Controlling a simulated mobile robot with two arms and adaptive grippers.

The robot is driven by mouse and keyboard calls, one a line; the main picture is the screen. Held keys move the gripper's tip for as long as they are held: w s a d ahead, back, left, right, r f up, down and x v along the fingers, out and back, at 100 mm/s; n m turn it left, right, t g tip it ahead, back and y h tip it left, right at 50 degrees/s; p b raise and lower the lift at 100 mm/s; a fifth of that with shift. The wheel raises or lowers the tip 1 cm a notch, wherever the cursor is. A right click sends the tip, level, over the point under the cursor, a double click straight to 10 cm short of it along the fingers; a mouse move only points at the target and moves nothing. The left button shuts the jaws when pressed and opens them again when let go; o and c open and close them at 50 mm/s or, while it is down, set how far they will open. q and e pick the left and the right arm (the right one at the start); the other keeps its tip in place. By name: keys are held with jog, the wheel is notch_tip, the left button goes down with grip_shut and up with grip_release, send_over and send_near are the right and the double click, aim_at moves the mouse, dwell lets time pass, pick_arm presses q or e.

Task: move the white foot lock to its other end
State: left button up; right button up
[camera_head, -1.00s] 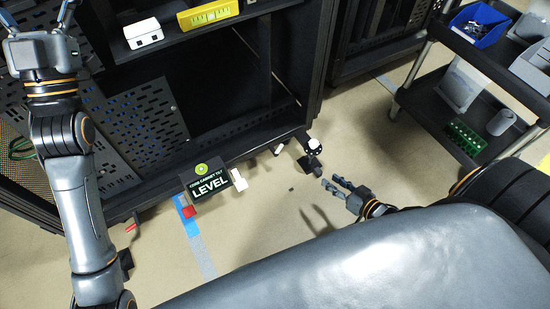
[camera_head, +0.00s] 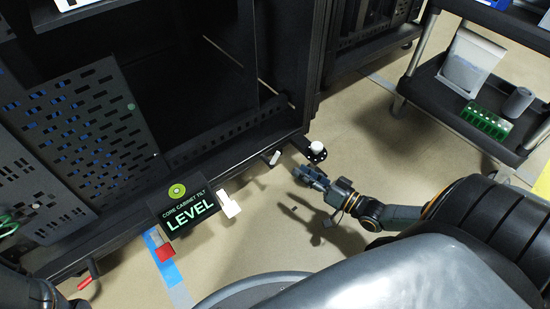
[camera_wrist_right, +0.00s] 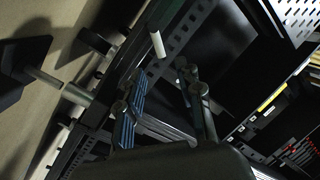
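A short white lever (camera_head: 229,204), which looks like the foot lock, sticks out at the cabinet's lower front edge, just right of the LEVEL sign. A smaller pale peg (camera_head: 275,157) sits farther right along the same edge; I cannot tell which of the two is the lock. A white stick (camera_wrist_right: 157,44) shows in the right wrist view, ahead of my fingers. My right gripper (camera_head: 310,179) is low over the floor near the cabinet's right front corner, apart from both white parts. In the right wrist view its fingers (camera_wrist_right: 167,98) are spread and empty. My left gripper is out of view.
A white-topped black foot (camera_head: 317,149) stands at the cabinet corner, close beyond my right gripper. Red levers (camera_head: 165,253) are farther left. The LEVEL sign (camera_head: 190,207) stands before the cabinet (camera_head: 150,165). A cart (camera_head: 440,100) is at right. Floor between is clear.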

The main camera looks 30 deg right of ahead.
aim_at(276, 159)
jog(key=b+x, duration=0.5)
jog(key=x, duration=0.5)
jog(key=shift+w+a+f, duration=0.1)
jog(key=shift+w, duration=0.15)
grip_shut()
